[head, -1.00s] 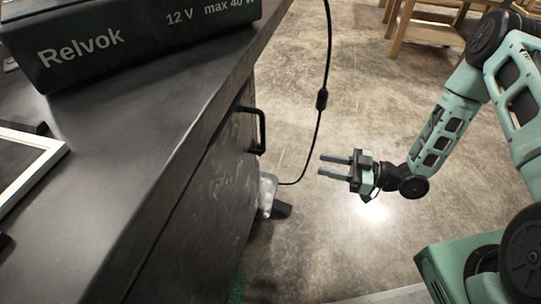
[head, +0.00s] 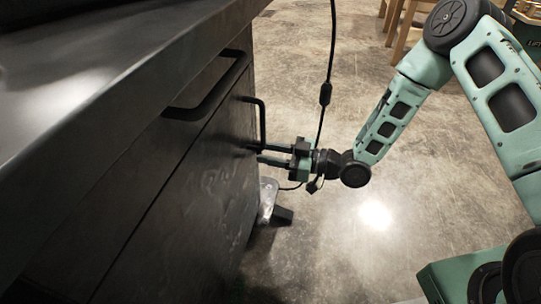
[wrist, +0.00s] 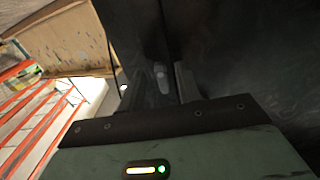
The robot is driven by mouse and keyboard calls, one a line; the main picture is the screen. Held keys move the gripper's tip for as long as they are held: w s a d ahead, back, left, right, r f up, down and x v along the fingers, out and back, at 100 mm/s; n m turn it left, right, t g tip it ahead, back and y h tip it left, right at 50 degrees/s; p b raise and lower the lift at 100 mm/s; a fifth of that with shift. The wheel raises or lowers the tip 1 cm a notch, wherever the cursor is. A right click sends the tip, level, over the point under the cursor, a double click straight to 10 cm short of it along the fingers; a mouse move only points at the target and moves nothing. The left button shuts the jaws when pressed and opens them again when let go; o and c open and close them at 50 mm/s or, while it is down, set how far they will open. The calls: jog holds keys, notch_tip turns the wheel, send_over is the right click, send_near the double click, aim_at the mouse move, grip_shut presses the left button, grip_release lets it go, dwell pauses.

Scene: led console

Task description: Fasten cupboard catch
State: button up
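The dark cupboard (head: 190,190) fills the left of the head view, with its doors facing right. My gripper (head: 253,153) is at the cupboard front, just below the upright bar handle (head: 263,122). In the wrist view my gripper (wrist: 156,88) is open, its two fingers apart and pointing at the dark door. A small grey rounded piece (wrist: 161,76), perhaps the catch, shows between the fingers. I cannot tell whether the fingers touch it. The catch cannot be made out in the head view.
A second bar handle (head: 212,92) sits nearer on the cupboard, under the worktop edge (head: 130,95). A black cable (head: 326,95) hangs behind my gripper. A caster foot (head: 268,205) stands below. The concrete floor (head: 370,250) to the right is clear.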

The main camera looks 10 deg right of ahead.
jog(key=shift+c, duration=0.3)
grip_shut()
jog(key=shift+n, duration=0.3)
jog(key=n+p, duration=0.2)
jog(key=n, duration=1.5)
jog(key=shift+n, duration=0.3)
